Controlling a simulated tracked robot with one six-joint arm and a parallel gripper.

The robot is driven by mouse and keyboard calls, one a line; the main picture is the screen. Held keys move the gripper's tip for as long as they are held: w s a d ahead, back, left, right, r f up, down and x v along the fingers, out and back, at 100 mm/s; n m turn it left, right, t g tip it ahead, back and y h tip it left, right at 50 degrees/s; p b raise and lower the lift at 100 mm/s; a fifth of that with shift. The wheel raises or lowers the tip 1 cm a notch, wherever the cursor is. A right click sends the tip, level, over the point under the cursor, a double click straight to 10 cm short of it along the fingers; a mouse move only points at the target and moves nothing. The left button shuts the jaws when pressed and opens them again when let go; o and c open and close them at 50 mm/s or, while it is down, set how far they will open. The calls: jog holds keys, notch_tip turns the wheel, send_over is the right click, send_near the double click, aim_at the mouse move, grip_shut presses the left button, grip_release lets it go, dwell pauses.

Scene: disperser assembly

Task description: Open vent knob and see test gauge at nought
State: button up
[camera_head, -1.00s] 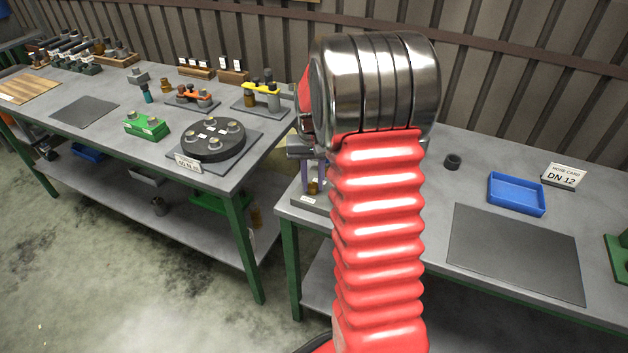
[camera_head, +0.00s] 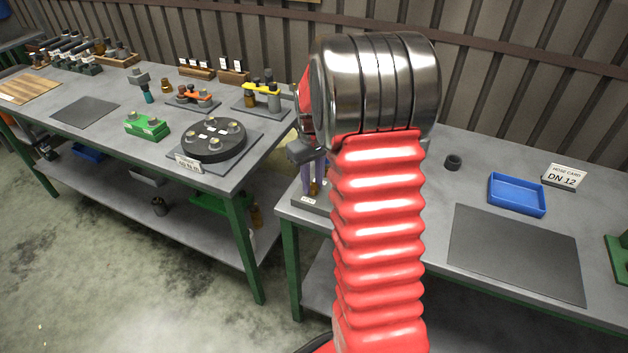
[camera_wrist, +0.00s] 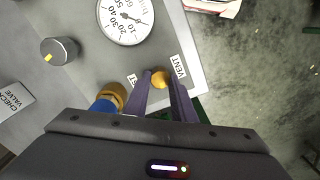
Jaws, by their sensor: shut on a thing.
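The yellow vent knob (camera_wrist: 160,79) sits by the VENT label (camera_wrist: 177,66) at the edge of a grey panel in the wrist view. My gripper (camera_wrist: 158,84) has its two purple fingers either side of the knob and is shut on it. The fingers hide part of the knob, so its turn position cannot be read. The round white test gauge (camera_wrist: 124,20) is above, cut off by the frame's top. Its dark needle shows, but its exact reading is unclear. In the head view my arm hides most of the rig; the purple fingers show beside it.
A grey knob with a yellow mark (camera_wrist: 60,51), a CHECK VALVE label (camera_wrist: 13,102) and a brass fitting (camera_wrist: 113,95) with a blue part are near my gripper. On the right bench are a blue tray (camera_head: 517,194) and a dark mat (camera_head: 515,252).

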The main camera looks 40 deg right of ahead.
aim_at(312, 185)
jog(key=shift+w+r, duration=0.15)
jog(key=shift+w, duration=0.05)
jog(key=o, duration=1.1)
jog(key=shift+s, duration=0.1)
jog(key=shift+c, duration=0.2)
notch_tip(312, 185, up, 14)
jog(key=shift+f, duration=0.25)
